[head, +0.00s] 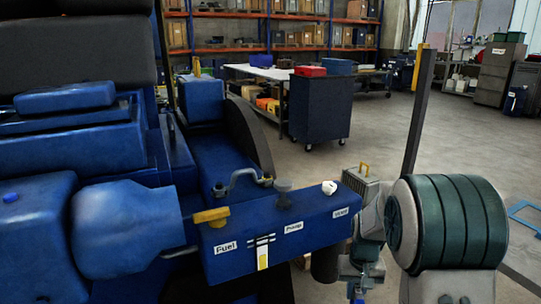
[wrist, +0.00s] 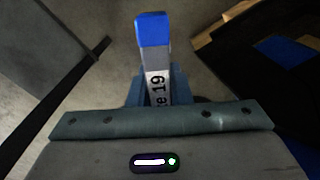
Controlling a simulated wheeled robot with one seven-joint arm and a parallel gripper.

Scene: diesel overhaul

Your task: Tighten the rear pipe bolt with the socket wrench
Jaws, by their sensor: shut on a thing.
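A socket wrench (wrist: 157,62) with a grey body, a blue end and a partly hidden label ending in "19" is between the jaws of my gripper (wrist: 155,95). My gripper is shut on it. In the head view my gripper (head: 360,272) is low, to the right of the blue pump block (head: 305,232), and apart from it. A bent metal pipe (head: 243,174) stands on the engine at the back of that block, with small fittings at both ends. I cannot tell which fitting is the rear pipe bolt. The wrench cannot be made out clearly in the head view.
The large blue engine (head: 70,150) fills the left side. A dark post (head: 416,110) stands behind my arm. Open floor lies at the right.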

